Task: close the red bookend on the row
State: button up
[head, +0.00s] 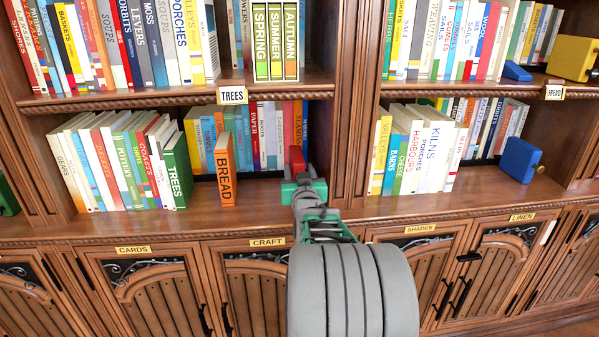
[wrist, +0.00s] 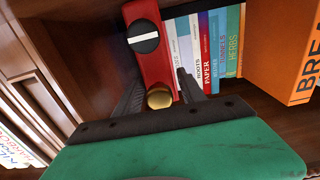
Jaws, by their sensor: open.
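The red bookend (head: 297,158) stands on the lower shelf at the right end of the back row of books (head: 262,135). In the wrist view the red bookend (wrist: 152,64) fills the space ahead of my gripper, with a black round knob marked by a white line and a brass knob (wrist: 159,98) lower down. My gripper (wrist: 159,88) is open, its dark fingers on either side of the bookend's near end; I cannot tell whether they touch it. In the head view my gripper (head: 302,180) hides the bookend's lower part.
An orange BREAD book (head: 226,170) and a green TREES book (head: 178,172) stand forward on the same shelf, left of my gripper. A wooden upright (head: 352,110) is close on the right. Beyond it, a blue bookend (head: 520,160) stands by another row.

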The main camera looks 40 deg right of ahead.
jog(key=shift+c, duration=0.5)
grip_shut()
dwell(0.8)
